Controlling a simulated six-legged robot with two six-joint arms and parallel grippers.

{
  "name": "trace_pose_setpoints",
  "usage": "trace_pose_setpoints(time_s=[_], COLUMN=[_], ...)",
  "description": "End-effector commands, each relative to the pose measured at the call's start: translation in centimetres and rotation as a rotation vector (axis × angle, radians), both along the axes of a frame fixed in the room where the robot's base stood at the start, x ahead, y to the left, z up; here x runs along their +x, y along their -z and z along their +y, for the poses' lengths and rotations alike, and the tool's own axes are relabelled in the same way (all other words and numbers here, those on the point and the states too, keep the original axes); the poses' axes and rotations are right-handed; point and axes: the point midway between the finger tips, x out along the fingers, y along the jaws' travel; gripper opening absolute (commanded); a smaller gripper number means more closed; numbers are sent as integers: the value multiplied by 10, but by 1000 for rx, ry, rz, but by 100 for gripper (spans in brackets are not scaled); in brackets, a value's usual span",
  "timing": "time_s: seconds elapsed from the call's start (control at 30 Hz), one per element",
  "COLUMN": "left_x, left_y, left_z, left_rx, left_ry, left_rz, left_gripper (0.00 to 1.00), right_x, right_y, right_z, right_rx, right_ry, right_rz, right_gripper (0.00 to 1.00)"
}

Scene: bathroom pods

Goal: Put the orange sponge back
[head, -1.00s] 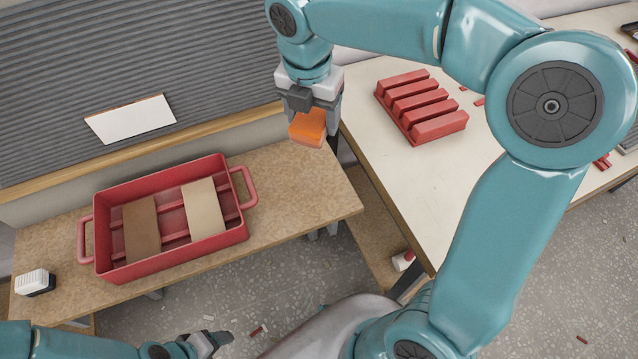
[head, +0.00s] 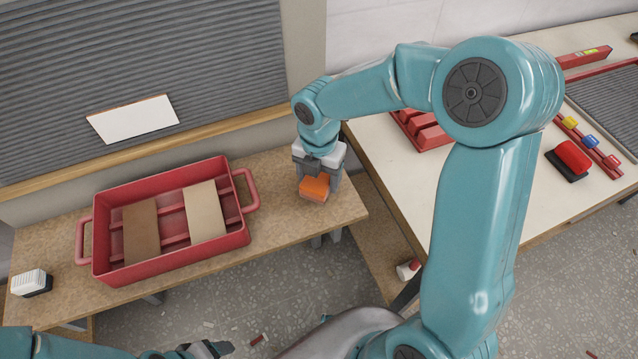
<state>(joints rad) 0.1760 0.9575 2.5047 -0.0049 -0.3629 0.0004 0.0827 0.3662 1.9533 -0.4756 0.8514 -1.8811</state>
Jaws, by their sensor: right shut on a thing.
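The orange sponge (head: 313,189) is a small block with a paler underside. My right gripper (head: 315,180) is shut on it, pointing down, over the right end of the brown bench. I cannot tell whether the sponge touches the bench top. A red tray (head: 240,237) with two handles stands on the bench to the left of the sponge. It holds a brown block (head: 140,231) and a beige block (head: 205,211), with ribs between and beside them. My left gripper (head: 215,349) is at the bottom edge, only partly seen, low and away from the bench.
A white and black brush (head: 31,282) stands at the bench's left end. A white table (head: 392,172) on the right carries a red slotted rack (head: 420,130), a red and black block (head: 570,158) and rails with coloured clips. Bench top (head: 280,210) between tray and sponge is bare.

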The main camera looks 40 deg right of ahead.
Motion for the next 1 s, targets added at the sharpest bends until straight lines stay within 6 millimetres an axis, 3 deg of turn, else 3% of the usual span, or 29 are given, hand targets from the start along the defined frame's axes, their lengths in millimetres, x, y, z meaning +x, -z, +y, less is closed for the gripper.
trace_pose_setpoints(time_s=[0.03,0.17,0.57,0.6,0.67,1.0], left_x=[0,0,0,0,0,0], left_y=[2,4,6,6,5,2], left_z=[0,0,0,0,0,0], left_rx=[0,0,0,0,0,0], left_ry=[0,0,0,0,0,0], left_rz=[0,0,0,0,0,0], left_gripper=[66,66,66,66,66,66], right_x=[-1,-1,0,0,0,0], right_y=[12,28,34,34,33,28], right_z=[0,0,0,0,0,0], right_rx=[1,0,0,0,0,1], right_ry=[0,-1,0,0,0,0], right_rz=[6,4,1,1,1,1], right_gripper=[43,43,43,74,93,93])
